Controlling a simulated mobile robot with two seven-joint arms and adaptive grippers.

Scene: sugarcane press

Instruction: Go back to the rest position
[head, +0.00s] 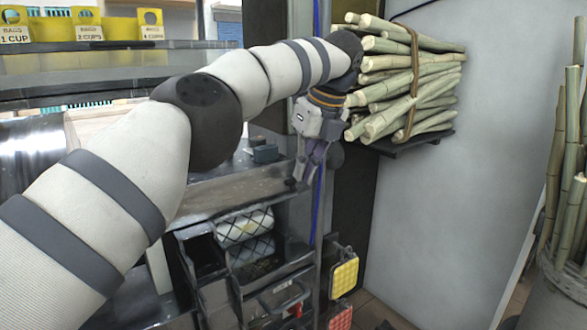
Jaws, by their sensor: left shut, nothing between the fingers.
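My left arm reaches in from the lower left, raised and bent across the view. My left gripper (308,178) hangs at its end with the fingers pointing down. It is shut and empty. It is in front of the shelf unit's corner, just left of and below the tied bundle of sugarcane (425,85). I cannot tell whether the wrist touches the cane ends. My right gripper is not in view.
The cane bundle lies on a dark wall shelf (412,142). Yellow bag holders (60,28) stand at the upper left. Below are black bins (205,255) and a yellow sponge-like pad (343,278). More cane stands in a basket (555,295) at right. The grey wall between is clear.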

